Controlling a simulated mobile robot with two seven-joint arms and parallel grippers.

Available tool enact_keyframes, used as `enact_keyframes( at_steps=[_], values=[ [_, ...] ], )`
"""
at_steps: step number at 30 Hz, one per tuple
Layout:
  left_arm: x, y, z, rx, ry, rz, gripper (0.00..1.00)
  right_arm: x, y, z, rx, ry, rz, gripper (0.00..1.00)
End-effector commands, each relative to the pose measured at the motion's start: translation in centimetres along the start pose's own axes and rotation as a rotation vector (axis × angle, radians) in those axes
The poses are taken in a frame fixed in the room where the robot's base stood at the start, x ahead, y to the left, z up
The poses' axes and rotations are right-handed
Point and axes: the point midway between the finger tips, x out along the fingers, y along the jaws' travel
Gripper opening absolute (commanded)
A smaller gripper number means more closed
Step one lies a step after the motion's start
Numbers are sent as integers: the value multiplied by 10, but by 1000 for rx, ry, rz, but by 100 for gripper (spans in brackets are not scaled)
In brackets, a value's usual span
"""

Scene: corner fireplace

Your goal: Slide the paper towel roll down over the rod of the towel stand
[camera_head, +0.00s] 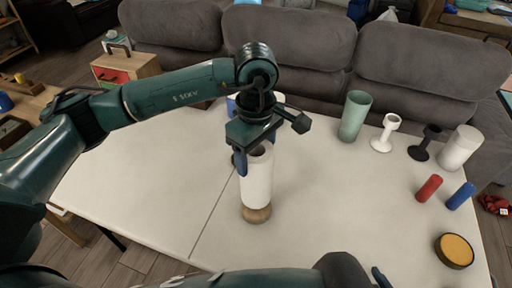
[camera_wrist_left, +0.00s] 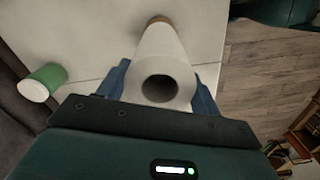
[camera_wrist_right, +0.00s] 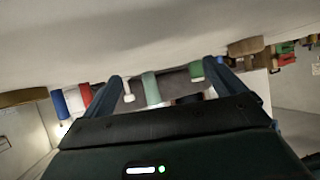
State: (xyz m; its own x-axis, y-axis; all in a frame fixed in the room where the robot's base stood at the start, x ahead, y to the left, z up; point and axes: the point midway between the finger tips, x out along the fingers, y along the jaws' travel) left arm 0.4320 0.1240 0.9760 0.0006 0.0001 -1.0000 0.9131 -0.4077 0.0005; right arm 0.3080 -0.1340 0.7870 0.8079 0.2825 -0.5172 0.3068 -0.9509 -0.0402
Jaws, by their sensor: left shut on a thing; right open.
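My left gripper (camera_head: 250,160) is shut on the white paper towel roll (camera_head: 257,182), near its top. The roll stands nearly upright at the middle of the table. Its lower end is at the round wooden base (camera_head: 256,214) of the towel stand; I cannot tell whether they touch. In the left wrist view the roll (camera_wrist_left: 165,50) lies between the blue fingers (camera_wrist_left: 160,92), its open core dark, with the wooden base (camera_wrist_left: 159,19) beyond. The rod is not visible. My right gripper (camera_wrist_right: 166,85) is open and empty in the right wrist view.
On the white table (camera_head: 130,180), right side, stand a green cylinder (camera_head: 355,116), white stemmed cup (camera_head: 386,134), black stemmed cup (camera_head: 425,143) and white cylinder (camera_head: 460,148). Red (camera_head: 429,188) and blue (camera_head: 461,196) cylinders and a yellow-topped disc (camera_head: 454,250) are nearer. The table's left is clear.

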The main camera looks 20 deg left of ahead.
Motion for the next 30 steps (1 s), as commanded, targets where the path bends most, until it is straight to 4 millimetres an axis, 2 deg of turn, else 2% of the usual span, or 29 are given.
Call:
enact_keyframes(
  at_steps=[3, 9, 30],
  values=[
    [16, 0, 0, -1, -2, -2, 30, 4, -2, 4, -1, 8, -8, 95],
    [28, 0, 0, -1, 0, 0, 30, 4, -5, 2, -1, 21, -20, 95],
    [28, 0, 0, 0, 0, 0, 30, 4, -4, 6, 7, 16, -15, 95]
  ],
)
